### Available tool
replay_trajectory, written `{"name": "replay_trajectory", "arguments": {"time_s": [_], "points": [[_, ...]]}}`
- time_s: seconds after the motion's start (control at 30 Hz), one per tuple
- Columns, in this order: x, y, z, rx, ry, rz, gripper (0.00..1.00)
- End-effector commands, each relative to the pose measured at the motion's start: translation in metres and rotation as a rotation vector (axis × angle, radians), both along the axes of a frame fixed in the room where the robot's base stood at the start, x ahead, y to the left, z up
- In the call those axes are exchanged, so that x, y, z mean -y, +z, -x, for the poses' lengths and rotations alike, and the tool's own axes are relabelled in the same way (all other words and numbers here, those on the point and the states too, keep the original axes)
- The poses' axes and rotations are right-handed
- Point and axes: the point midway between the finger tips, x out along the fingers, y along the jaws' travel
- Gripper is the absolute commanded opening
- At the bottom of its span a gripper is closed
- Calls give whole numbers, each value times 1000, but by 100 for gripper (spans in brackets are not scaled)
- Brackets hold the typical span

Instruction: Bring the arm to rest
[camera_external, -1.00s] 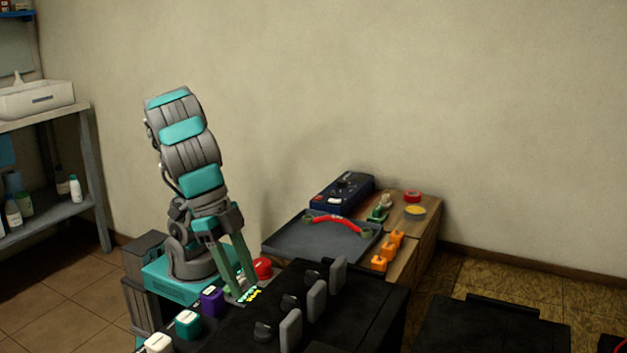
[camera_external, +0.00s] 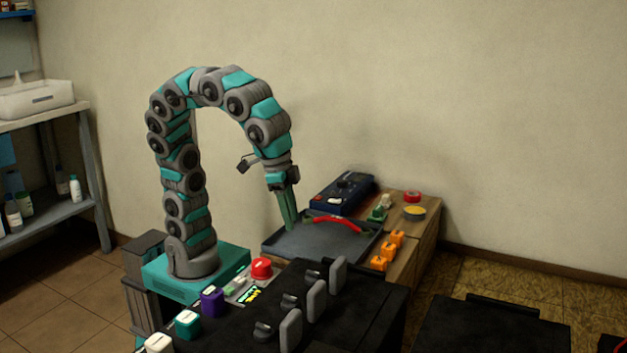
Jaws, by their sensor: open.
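My gripper (camera_external: 289,222) hangs from the arched arm with its green fingers pointing down. It is at the left part of the dark grey tray (camera_external: 290,246). The jaws are open, though the fingers look close together from this side, and I see nothing between them. I cannot tell whether the fingertips touch the tray. A red curved cable (camera_external: 337,221) with dark green ends lies on the tray, to the right of the fingers.
A blue device (camera_external: 342,194) stands behind the tray. Several orange blocks (camera_external: 379,262) sit to its right on the wooden bench (camera_external: 428,232). A red button (camera_external: 262,268) is by my base. Black units with grey levers (camera_external: 338,274) stand in front.

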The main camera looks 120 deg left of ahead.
Motion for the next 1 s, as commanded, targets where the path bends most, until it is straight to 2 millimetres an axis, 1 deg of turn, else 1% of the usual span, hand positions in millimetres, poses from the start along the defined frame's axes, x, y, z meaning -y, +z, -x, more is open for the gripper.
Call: {"name": "replay_trajectory", "arguments": {"time_s": [0.03, 0.07, 0.1, 0.17, 0.2, 0.23, 0.37, 0.4, 0.47, 0.5, 0.6, 0.7, 0.8, 1.0], "points": [[-15, -9, 19, -28, 7, 8, 44], [-23, -13, 30, -41, 6, 13, 44], [-33, -22, 44, -62, 5, 19, 44], [-46, -34, 65, -89, -3, 28, 44], [-53, -43, 81, -110, -11, 35, 44], [-58, -49, 92, -126, -18, 41, 44], [-72, -78, 141, -190, -57, 65, 44], [-75, -88, 157, -208, -74, 72, 44], [-78, -101, 182, -236, -102, 85, 44], [-79, -111, 198, -260, -121, 93, 44], [-80, -130, 230, -296, -168, 107, 44], [-79, -143, 251, -321, -205, 118, 44], [-78, -151, 263, -335, -225, 122, 44], [-78, -153, 267, -338, -233, 124, 44]]}}
